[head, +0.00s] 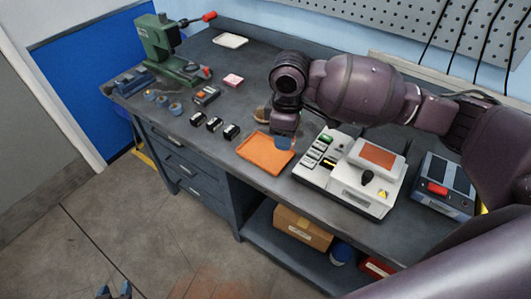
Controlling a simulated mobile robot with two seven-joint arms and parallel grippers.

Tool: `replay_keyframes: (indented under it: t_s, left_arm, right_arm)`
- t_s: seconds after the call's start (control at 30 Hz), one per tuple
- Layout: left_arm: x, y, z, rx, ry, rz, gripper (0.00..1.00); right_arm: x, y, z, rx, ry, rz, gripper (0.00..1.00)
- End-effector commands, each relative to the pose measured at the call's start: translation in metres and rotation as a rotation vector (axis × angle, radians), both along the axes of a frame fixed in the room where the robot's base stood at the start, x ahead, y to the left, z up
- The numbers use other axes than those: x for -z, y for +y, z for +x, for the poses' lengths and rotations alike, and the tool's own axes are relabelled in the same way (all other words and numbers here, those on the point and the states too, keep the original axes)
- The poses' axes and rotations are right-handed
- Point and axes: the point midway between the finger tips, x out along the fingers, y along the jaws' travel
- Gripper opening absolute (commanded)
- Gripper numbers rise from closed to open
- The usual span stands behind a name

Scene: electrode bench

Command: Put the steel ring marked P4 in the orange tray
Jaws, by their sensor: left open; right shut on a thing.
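The orange tray (266,153) lies flat near the front edge of the bench, and its inside looks empty where I can see it. My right gripper (284,143) points down over the tray's right back corner. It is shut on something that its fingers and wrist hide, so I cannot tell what. Several small round grey-blue pieces, which look like rings (175,108), lie at the left of the bench; no P4 mark is readable on them. My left gripper (114,292) is open and low at the bottom left, over the floor, away from the bench.
A white device (352,190) with an orange panel stands right of the tray. Several black-and-white blocks (214,124) lie left of it. A green press (160,42) stands far left; a grey box (444,187) is at right.

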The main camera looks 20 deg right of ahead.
Motion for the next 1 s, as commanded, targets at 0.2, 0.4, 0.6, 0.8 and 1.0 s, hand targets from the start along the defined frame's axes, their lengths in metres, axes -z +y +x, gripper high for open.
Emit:
replay_keyframes:
  t_s: [0.2, 0.4, 0.6, 0.8, 1.0]
  left_arm:
    - [0.008, 0.001, -0.009, -0.004, 0.017, 0.000, 0.43]
    - [0.010, 0.001, -0.008, -0.004, 0.017, 0.000, 0.43]
    - [0.011, 0.000, -0.005, -0.003, 0.012, -0.001, 0.43]
    - [0.012, 0.000, -0.003, -0.001, 0.007, -0.001, 0.43]
    - [0.012, 0.000, -0.002, 0.000, 0.005, 0.000, 0.43]
  right_arm:
    - [-0.016, 0.006, 0.023, -0.370, -0.001, 0.002, 0.10]
    - [-0.032, 0.012, 0.042, -0.708, -0.002, 0.005, 0.10]
    - [-0.050, 0.017, 0.060, -1.040, -0.004, 0.007, 0.10]
    - [-0.065, 0.021, 0.074, -1.315, -0.007, 0.008, 0.10]
    - [-0.073, 0.023, 0.081, -1.458, -0.008, 0.010, 0.10]
